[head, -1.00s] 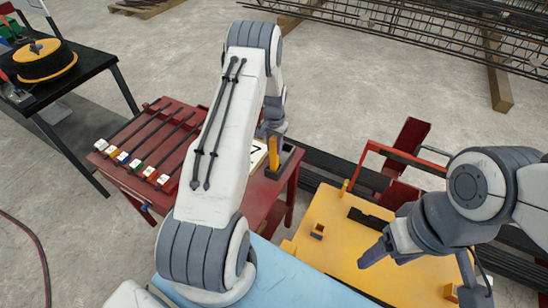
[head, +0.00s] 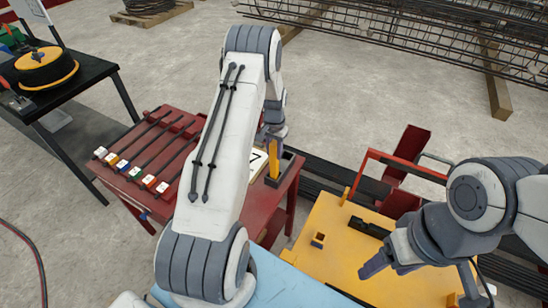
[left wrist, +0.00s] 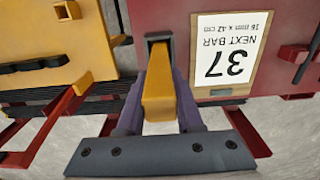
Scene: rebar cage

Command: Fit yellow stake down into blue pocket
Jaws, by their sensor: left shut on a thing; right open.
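The yellow stake (head: 274,158) is upright in my left gripper (head: 272,134), which is shut on its upper part. In the left wrist view the stake (left wrist: 159,88) points away between the purple fingers of the left gripper (left wrist: 160,112). Its far end is at the mouth of a dark grey-looking pocket (left wrist: 153,37) on the edge of the red table. In the head view this pocket (head: 291,163) surrounds or borders the stake's lower end; I cannot tell how deep the stake is. No pocket looks clearly blue. My right gripper (head: 386,268) is open and empty above the yellow table.
The red table (head: 262,203) carries several dark bars with coloured end blocks and a card (left wrist: 225,60) reading 37. The yellow table (head: 345,235) on the right has a small square yellow socket (head: 318,240). A black table (head: 50,100) stands far left.

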